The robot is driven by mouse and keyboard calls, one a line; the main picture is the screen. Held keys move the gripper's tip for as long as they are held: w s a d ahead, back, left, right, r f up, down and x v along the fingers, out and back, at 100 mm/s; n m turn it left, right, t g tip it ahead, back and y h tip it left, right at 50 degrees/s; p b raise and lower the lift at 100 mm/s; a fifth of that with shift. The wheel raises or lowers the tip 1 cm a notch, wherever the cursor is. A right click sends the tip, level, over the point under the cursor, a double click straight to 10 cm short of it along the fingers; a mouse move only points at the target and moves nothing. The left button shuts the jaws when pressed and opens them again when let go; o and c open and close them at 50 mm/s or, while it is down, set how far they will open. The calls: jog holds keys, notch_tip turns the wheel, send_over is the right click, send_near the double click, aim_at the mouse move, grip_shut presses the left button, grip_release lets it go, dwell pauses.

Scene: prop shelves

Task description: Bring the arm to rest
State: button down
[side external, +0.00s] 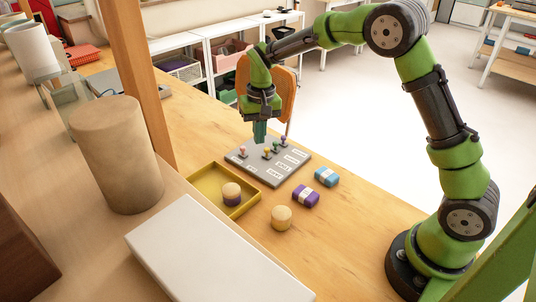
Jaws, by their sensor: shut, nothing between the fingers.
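My gripper (260,132) is shut and empty. It points down and hangs over the far side of a grey board (285,167) on the wooden table. The board carries several small coloured knobs or pegs and white labels. My green and black arm arches from its base at the lower right up and over to the left. Whether the fingertips touch the board cannot be told, but they appear above it.
A yellow tray (208,178) holds a round purple and tan piece (232,194). A tan round piece (281,217), a purple block (306,196) and a blue block (327,177) lie nearby. A wooden post (145,85), a tan cylinder (118,155) and a white box (215,255) stand nearer the camera.

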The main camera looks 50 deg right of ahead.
jog(key=s+r+t, duration=0.2)
jog(key=s+r, duration=0.2)
jog(key=s, duration=0.4)
jog(key=s+a+r+t+y, duration=0.1)
jog(key=s+r+t, duration=0.1)
jog(key=s+r, duration=0.3)
jog(key=s+a+r+n+t, duration=0.1)
jog(key=s+r, duration=0.4)
jog(key=s, duration=0.6)
jog(key=shift+s+t, duration=0.3)
jog(key=shift+t, duration=0.6)
